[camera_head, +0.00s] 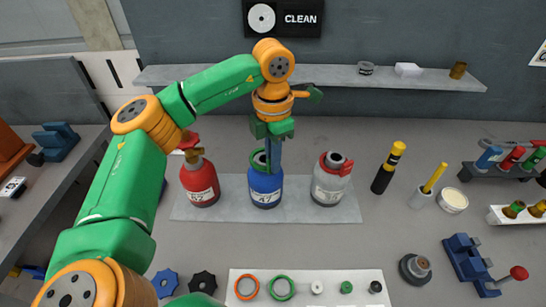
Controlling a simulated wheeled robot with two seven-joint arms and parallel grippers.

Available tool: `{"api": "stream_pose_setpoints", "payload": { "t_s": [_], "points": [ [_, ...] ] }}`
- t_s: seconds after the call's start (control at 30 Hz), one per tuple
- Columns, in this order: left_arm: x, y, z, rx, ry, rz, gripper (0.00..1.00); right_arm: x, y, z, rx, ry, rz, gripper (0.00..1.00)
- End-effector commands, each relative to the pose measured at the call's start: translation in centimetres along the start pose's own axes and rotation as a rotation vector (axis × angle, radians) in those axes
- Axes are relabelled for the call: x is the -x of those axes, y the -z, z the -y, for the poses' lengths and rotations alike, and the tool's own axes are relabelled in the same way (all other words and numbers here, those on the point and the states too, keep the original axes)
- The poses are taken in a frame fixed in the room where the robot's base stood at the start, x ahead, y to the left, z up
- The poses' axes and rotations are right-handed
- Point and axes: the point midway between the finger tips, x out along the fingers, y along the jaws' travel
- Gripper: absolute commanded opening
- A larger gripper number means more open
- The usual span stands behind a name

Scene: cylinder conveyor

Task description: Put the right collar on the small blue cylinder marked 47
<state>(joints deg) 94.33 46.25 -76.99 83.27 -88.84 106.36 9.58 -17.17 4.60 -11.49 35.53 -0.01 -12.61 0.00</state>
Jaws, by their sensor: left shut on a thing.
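The small blue cylinder (265,190), with a label that reads 47, stands upright on a grey mat (230,210) between a red and a grey cylinder. My left gripper (273,160) points down from above at its neck and is shut on a green collar (257,158). The collar is at the top of the blue cylinder; the fingers hide its right part, so I cannot tell whether it is fully around the neck or resting on the shoulder. My right gripper is not in view.
The red cylinder (199,184) and the grey cylinder with a red collar (330,182) stand close on either side. A white tray (310,275) in front holds an orange ring (247,287), a green ring (282,287) and small caps. A shelf (320,78) runs behind.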

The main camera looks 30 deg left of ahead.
Motion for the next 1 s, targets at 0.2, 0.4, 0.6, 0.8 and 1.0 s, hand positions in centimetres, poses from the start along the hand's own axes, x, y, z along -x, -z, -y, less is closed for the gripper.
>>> {"api": "stream_pose_setpoints", "payload": {
  "t_s": [0.2,0.4,0.6,0.8,1.0],
  "points": [
    [-0.7,0.0,0.0,0.0,0.0,0.0,0.0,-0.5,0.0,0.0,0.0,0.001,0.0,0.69],
    [-1.2,0.0,0.0,0.0,0.0,0.0,0.0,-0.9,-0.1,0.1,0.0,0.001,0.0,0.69],
    [-1.7,0.0,0.0,0.0,0.0,0.0,0.0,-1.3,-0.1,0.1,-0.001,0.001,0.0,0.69],
    [-2.2,0.0,0.0,0.0,0.0,0.0,0.0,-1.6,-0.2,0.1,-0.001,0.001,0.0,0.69],
    [-2.0,0.0,0.0,0.001,-0.001,0.0,0.46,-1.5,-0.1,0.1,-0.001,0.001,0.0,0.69]
  ]
}}
